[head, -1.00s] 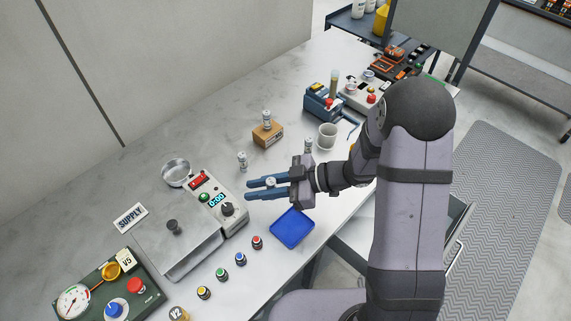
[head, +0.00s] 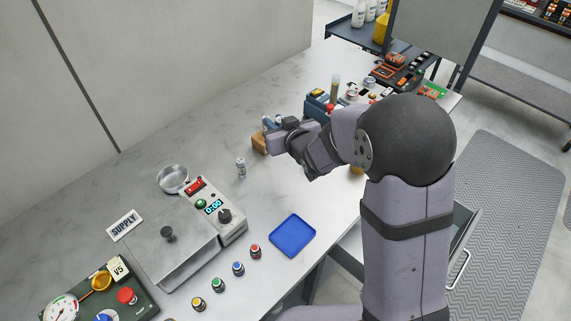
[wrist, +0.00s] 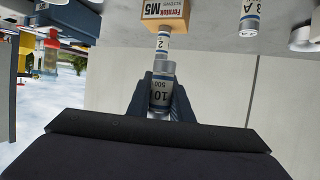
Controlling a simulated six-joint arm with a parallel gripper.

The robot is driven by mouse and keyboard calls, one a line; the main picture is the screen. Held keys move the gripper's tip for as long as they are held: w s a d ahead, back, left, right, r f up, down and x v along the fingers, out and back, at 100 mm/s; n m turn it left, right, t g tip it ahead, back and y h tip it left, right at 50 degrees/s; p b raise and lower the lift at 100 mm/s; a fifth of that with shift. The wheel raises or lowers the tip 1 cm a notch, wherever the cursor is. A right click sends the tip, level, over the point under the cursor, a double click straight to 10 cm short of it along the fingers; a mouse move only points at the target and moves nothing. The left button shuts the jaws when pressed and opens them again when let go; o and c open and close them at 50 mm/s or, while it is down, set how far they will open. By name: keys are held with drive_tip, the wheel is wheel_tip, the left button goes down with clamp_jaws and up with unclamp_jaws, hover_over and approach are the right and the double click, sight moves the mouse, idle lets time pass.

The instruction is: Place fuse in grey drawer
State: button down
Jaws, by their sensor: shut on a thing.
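My gripper (head: 268,123) is beside the tan box on the bench in the head view, its fingers mostly hidden behind my wrist. In the wrist view its fingers (wrist: 161,92) are shut on a silver and white fuse (wrist: 161,90) marked 10. Another fuse, marked 2 (wrist: 162,43), stands on the tan M5 screw box (wrist: 165,13), just beyond the held one; whether they touch is unclear. The box partly shows in the head view (head: 259,144). A third fuse (head: 240,168) stands on the bench. The grey drawer (head: 464,238) is pulled out under the bench, mostly hidden by my arm.
A blue tray (head: 292,236) lies empty near the bench's front edge. The timer box (head: 223,212), a round metal dish (head: 173,179) and several coloured-top pieces (head: 238,268) are to the left. A blue device (head: 318,103) stands behind my wrist.

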sight(290, 161)
drive_tip(key=shift+w+d+f+m+t+h+p, duration=0.15)
drive_tip(key=shift+d+f+m+h+p, duration=0.4)
drive_tip(key=shift+f, duration=1.6)
drive_tip(key=shift+s+d+f+m+t+h, duration=0.2)
drive_tip(key=shift+d+f, duration=0.6)
drive_tip(key=shift+f, duration=1.3)
drive_tip(key=shift+w+d+f+m+t+h+p, duration=0.2)
drive_tip(key=shift+d+f+m+h+p, duration=0.35)
drive_tip(key=shift+f, duration=1.6)
drive_tip(key=shift+d+b, duration=0.15)
drive_tip(key=shift+b, duration=0.15)
drive_tip(key=shift+f, duration=0.15)
drive_tip(key=c, duration=1.6)
unclamp_jaws()
